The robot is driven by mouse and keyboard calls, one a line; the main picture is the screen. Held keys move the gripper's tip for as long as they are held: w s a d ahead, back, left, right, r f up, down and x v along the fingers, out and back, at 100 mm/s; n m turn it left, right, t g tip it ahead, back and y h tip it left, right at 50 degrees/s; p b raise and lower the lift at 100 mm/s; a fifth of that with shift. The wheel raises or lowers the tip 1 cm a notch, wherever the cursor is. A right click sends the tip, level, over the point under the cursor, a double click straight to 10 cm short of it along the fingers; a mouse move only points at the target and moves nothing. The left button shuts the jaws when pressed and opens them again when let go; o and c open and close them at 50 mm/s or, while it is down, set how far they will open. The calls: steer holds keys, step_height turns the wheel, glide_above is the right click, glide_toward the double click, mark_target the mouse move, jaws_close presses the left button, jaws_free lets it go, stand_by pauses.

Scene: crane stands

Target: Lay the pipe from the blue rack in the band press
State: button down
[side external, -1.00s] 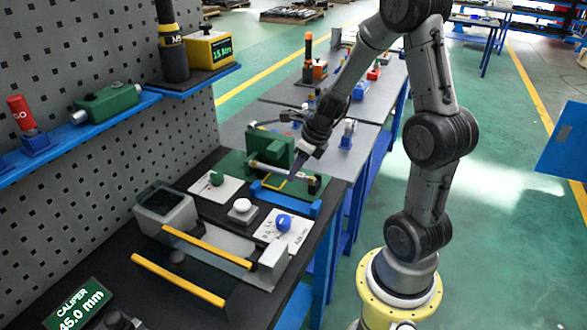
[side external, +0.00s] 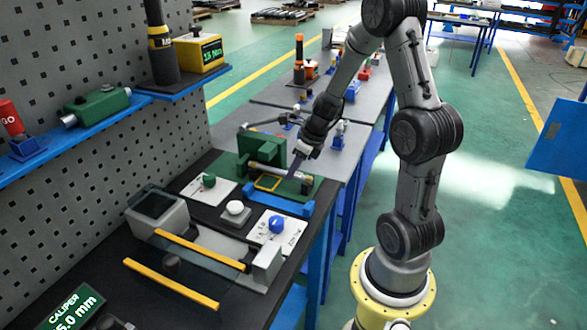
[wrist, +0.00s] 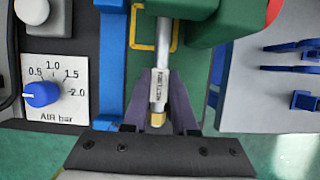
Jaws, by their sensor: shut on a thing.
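The pipe (wrist: 161,62) is a thin silver tube with a printed white label and a brass end in the wrist view. My gripper (wrist: 163,104) has dark purple fingers, shut on the pipe near its brass end. The pipe's far part passes beside and partly under the green band press (wrist: 205,12); whether it rests in it I cannot tell. In the side view my gripper (side external: 296,166) is at the right of the green press (side external: 262,150). The blue rack (side external: 281,198) stands in front of the press and holds no visible pipe; it also shows in the wrist view (wrist: 112,62).
A yellow frame (wrist: 140,42) lies beside the pipe. A panel with a blue air knob (side external: 276,224) and a white button (side external: 236,208) are in front of the rack. A neighbouring grey bench with blue fixtures (side external: 337,140) stands beyond.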

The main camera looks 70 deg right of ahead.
steer(key=c, duration=0.6)
jaws_free()
steer(key=v, duration=1.4)
steer(key=shift+f, duration=0.1)
